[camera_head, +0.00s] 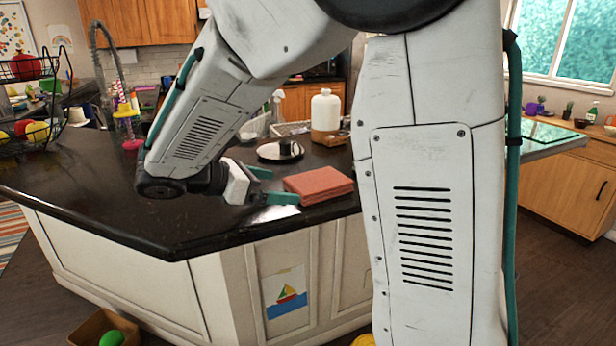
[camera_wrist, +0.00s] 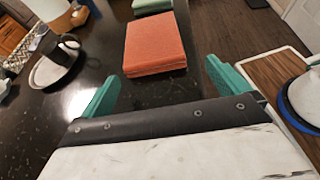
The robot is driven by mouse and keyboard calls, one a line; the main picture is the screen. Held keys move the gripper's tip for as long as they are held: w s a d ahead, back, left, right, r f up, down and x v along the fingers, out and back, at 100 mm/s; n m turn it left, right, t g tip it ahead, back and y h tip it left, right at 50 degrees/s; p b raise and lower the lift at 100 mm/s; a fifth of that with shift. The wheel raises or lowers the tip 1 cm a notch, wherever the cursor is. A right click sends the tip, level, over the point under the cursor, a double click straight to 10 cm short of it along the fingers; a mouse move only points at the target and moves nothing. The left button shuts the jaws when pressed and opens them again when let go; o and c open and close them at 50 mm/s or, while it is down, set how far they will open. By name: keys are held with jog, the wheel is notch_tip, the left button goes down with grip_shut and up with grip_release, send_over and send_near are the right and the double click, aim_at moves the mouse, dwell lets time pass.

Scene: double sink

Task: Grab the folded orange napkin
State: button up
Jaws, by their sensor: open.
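The folded orange napkin (camera_head: 318,185) lies flat on the dark countertop, near its edge in the head view. It also shows in the wrist view (camera_wrist: 155,42), at top centre, as a layered rectangular stack. My gripper (camera_head: 276,186) is open, with its teal fingers apart and pointing toward the napkin. In the wrist view the two fingertips (camera_wrist: 158,82) stand at either side, with the napkin's near edge between and just beyond them. Nothing is held. I cannot tell whether a finger touches the napkin.
A round silver tray (camera_head: 280,151) with a dark cup stands behind the napkin. A white jug (camera_head: 325,113) is farther back. A wire fruit basket (camera_head: 30,110) stands at the far left. My arm hides part of the counter.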

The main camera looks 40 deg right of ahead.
aim_at(299, 185)
jog(key=shift+w+d, duration=0.1)
jog(key=shift+w, duration=0.2)
jog(key=shift+d+f, duration=0.2)
jog(key=x, duration=0.7)
jog(key=shift+w+d+r, duration=0.2)
jog(key=shift+d, duration=0.1)
jog(key=c, duration=0.7)
